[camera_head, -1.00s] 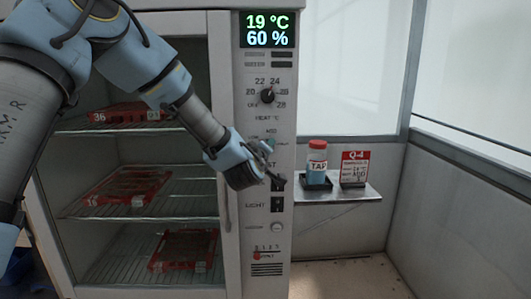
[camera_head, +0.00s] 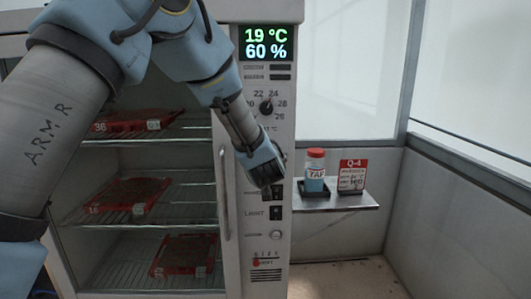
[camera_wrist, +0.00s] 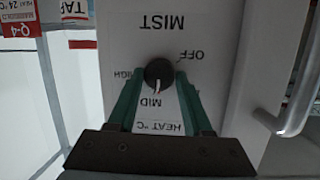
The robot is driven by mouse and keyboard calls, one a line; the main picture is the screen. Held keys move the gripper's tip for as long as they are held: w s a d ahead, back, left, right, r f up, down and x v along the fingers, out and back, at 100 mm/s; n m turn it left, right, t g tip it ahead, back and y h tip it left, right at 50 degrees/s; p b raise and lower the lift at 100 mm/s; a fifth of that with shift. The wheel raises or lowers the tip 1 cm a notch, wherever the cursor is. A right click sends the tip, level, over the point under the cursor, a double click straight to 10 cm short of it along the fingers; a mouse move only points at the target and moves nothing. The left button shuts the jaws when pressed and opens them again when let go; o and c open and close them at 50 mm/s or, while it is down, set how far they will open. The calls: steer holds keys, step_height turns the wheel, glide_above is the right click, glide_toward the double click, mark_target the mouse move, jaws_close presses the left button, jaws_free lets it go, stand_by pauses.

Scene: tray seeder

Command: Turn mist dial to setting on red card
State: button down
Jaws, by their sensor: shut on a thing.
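The mist dial (camera_wrist: 159,73) is a round dark knob on the white panel, upside down in the wrist view under the word MIST. Its labels are OFF, HIGH and MID. Its pale pointer line is toward MID. My gripper (camera_wrist: 158,76) has its two green fingers on either side of the knob, shut on it. In the head view my gripper (camera_head: 272,168) covers the dial. The red card (camera_head: 352,175) stands on the side shelf, headed Q-4; its small lines are blurred. Its corner shows upside down in the wrist view (camera_wrist: 17,18), reading heat 24 °C.
The heat dial (camera_head: 266,107) is above my gripper, below the display (camera_head: 267,44) reading 19 °C and 60 %. A light switch (camera_head: 276,213) sits below. A TAP bottle (camera_head: 315,172) stands on the shelf (camera_head: 335,202). The door handle (camera_head: 224,195) is left of the panel.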

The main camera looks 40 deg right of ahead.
steer(key=shift+s+d+m+t+p, duration=0.1)
steer(key=shift+m+t+p, duration=0.2)
steer(key=shift+m+p, duration=0.55)
steer(key=shift+f, duration=0.1)
steer(key=shift+c, duration=1.6)
jaws_free()
steer(key=b+v, duration=0.3)
steer(key=v, duration=0.8)
steer(key=shift+d+r, duration=0.15)
steer(key=shift+r, duration=0.05)
